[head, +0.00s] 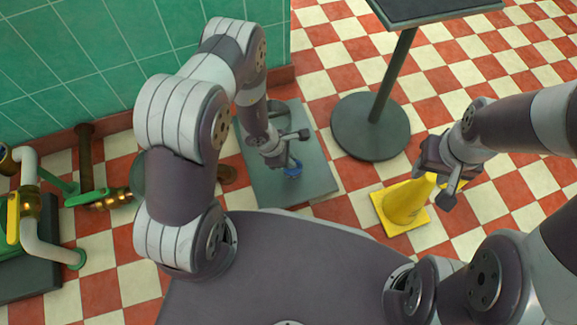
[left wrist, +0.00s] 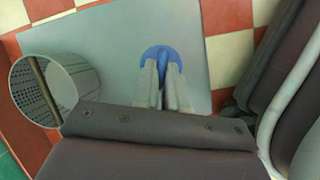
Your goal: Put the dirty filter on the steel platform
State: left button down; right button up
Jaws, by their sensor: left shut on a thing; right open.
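The steel platform (head: 312,188) is a flat grey plate on the floor beside the green wall; it also fills much of the left wrist view (left wrist: 105,45). My left gripper (head: 287,160) is over the platform, shut on a blue round piece (head: 294,169). In the left wrist view the blue piece (left wrist: 160,53) shows at the fingertips (left wrist: 163,82). I cannot tell whether it touches the plate or whether more hangs below it. A grey perforated cylinder (left wrist: 82,78), open at one end, shows at the platform's edge. My right gripper (head: 437,184) is open near the yellow cone.
The yellow cone (head: 404,203) stands on the checkered floor right of the platform. A stand with a round dark base (head: 368,128) is behind it. Open floor lies at the back right.

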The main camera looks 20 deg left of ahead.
aim_at(291, 173)
pick_arm(q)
notch_tip(291, 173, down, 5)
jog(key=b, duration=0.3)
jog(key=shift+a+r, duration=0.15)
jog(key=shift+r, duration=0.3)
jog(key=shift+f, duration=0.1)
jog(key=c, duration=1.6)
grip_release()
jog(key=shift+f, duration=0.1)
jog(key=o, duration=0.4)
jog(key=shift+o, duration=0.2)
